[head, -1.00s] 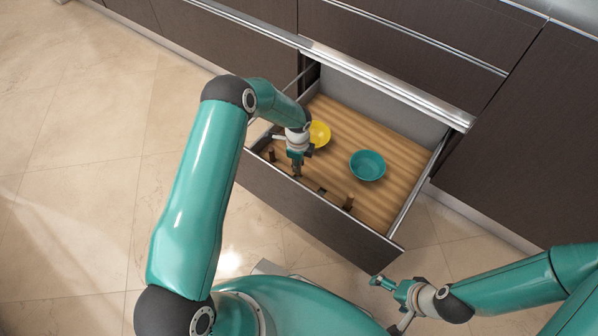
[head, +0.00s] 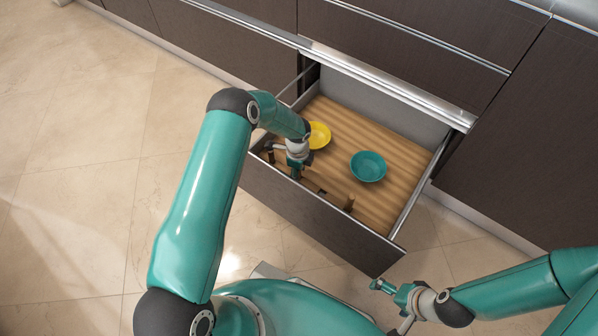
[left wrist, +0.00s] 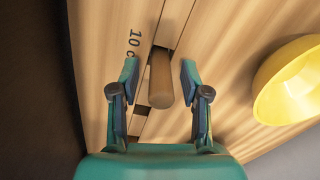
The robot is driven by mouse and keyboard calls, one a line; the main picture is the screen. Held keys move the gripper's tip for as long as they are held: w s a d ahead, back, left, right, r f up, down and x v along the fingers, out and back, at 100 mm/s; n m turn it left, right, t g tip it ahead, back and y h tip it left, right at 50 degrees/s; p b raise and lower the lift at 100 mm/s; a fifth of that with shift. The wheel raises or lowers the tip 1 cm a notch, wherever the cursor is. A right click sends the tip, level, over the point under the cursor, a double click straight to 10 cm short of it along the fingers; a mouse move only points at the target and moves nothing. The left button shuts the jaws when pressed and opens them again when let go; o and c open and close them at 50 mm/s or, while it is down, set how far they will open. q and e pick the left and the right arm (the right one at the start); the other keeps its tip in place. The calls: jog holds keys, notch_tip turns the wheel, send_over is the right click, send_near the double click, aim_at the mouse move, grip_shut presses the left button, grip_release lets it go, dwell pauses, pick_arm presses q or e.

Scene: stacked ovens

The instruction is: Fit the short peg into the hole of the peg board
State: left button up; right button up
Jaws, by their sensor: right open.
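In the left wrist view a round wooden peg (left wrist: 161,82) stands between the two fingers of my left gripper (left wrist: 159,75). The fingers are open, with a gap on each side of the peg. The peg's lower end and whether it sits in a hole cannot be told. A pale wooden board (left wrist: 110,40) beneath it has dark openings and the printed mark "10 c". In the head view my left gripper (head: 296,174) is low at the front of the open drawer, partly hiding the peg there. My right gripper (head: 392,291) is open and empty outside the drawer.
The open drawer (head: 310,215) holds a yellow bowl (head: 319,135), also at the right of the left wrist view (left wrist: 290,85), and a teal bowl (head: 368,166). A small wooden piece (head: 348,203) stands near the drawer's front. The drawer floor behind the bowls is clear.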

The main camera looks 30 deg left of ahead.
pick_arm(q)
jog(key=shift+r, duration=0.2)
notch_tip(320, 180, up, 12)
jog(key=p, duration=0.4)
dwell(0.5)
